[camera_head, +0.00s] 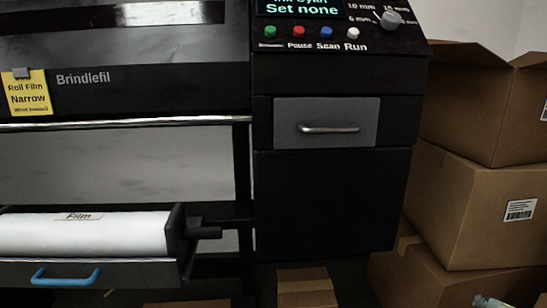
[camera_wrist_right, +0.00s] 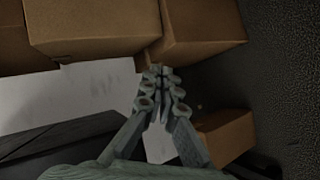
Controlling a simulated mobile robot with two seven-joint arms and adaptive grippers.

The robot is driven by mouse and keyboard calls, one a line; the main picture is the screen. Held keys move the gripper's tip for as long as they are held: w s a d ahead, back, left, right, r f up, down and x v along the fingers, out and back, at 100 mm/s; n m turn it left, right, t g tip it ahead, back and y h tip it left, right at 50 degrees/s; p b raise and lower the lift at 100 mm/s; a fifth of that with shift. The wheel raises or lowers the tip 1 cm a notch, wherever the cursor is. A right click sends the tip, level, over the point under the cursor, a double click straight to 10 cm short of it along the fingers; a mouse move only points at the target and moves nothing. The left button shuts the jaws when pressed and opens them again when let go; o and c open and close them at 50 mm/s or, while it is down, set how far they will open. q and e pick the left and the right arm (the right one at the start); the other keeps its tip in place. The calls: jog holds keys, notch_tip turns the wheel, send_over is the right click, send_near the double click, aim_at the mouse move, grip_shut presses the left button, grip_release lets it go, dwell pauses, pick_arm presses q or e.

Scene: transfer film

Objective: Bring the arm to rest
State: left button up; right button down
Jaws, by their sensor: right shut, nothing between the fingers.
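My right gripper (camera_wrist_right: 158,78) is shut and empty in the right wrist view, with its fingertips together in front of cardboard boxes. In the head view only a small pale part of my right gripper (camera_head: 487,301) shows at the bottom right edge, in front of the stacked boxes. My left gripper is not in view. The black Brindlefil machine (camera_head: 330,205) fills the left and middle of the head view. A white film roll (camera_head: 85,235) lies in its pulled-out lower drawer with a blue handle (camera_head: 65,277).
Cardboard boxes (camera_head: 480,200) are stacked right of the machine, close to my right gripper. A grey drawer (camera_head: 327,121) is shut under the control panel (camera_head: 335,25), whose display reads "Set none". Another box (camera_head: 306,287) sits low beneath the machine.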

jog(key=s+d+f+m+g, duration=0.35)
jog(key=s+f+g, duration=0.25)
jog(key=s+f, duration=0.55)
jog(key=s+a+f+m+y, duration=0.1)
jog(key=s+a+f, duration=0.2)
jog(key=a, duration=0.5)
jog(key=s+a+f+m+g+y, duration=0.1)
jog(key=s+a+f+m+y, duration=0.1)
jog(key=a, duration=0.7)
jog(key=s+a+f+m+y, duration=0.1)
jog(key=s+a+f+y, duration=0.1)
jog(key=a+f, duration=0.4)
jog(key=s+a, duration=0.1)
jog(key=a, duration=0.2)
jog(key=shift+s+m, duration=0.35)
jog(key=shift+s, duration=0.05)
jog(key=shift+f, duration=0.1)
